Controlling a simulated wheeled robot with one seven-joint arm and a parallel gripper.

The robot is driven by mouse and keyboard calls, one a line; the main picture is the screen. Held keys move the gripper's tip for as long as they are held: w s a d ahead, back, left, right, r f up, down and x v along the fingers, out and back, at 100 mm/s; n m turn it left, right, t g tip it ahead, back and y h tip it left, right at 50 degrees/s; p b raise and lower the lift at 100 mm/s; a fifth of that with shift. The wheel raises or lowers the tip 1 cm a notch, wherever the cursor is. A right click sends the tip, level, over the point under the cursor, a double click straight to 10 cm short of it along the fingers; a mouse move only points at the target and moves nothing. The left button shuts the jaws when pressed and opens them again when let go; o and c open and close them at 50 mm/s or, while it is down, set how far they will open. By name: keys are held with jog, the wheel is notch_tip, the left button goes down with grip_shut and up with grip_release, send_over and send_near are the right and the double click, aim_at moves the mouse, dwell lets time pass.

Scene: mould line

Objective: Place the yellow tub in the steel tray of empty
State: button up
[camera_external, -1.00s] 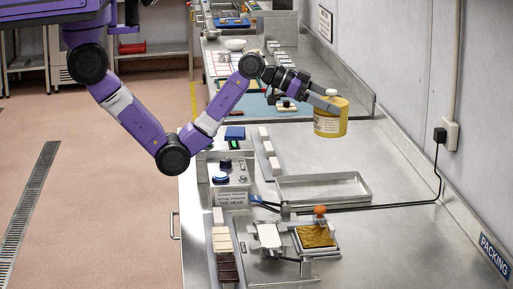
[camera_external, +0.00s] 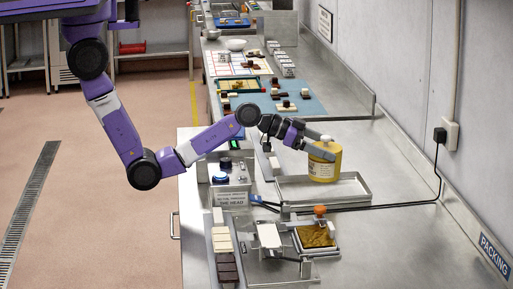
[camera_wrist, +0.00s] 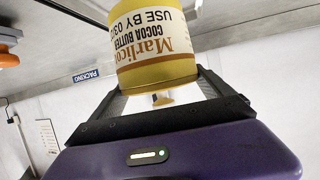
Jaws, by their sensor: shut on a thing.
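The yellow tub (camera_external: 323,168) with a white label is held upright in my gripper (camera_external: 326,150). In the wrist view the yellow tub (camera_wrist: 155,75) fills the upper middle, between the fingers of my gripper (camera_wrist: 160,95). Its label reads Cocoa Butter. The steel tray is a shallow rectangular pan on the bench and holds nothing else.
In front of the tray a black cable (camera_external: 390,207) runs across the bench to a wall socket. A control box (camera_external: 230,187) with blue knobs stands left of the tray. A small press with an orange knob (camera_external: 320,210) stands nearer. Bare bench lies to the right.

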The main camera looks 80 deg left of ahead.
aim_at(322, 161)
jog(key=shift+f, duration=2.3)
jog(key=shift+f, duration=0.2)
jog(key=o, duration=1.8)
jog(key=shift+r, duration=0.2)
jog(key=shift+s+a, duration=0.1)
jog(key=shift+s, duration=0.25)
jog(key=b+v, duration=0.1)
jog(key=v, duration=1)
jog(key=shift+r, duration=0.15)
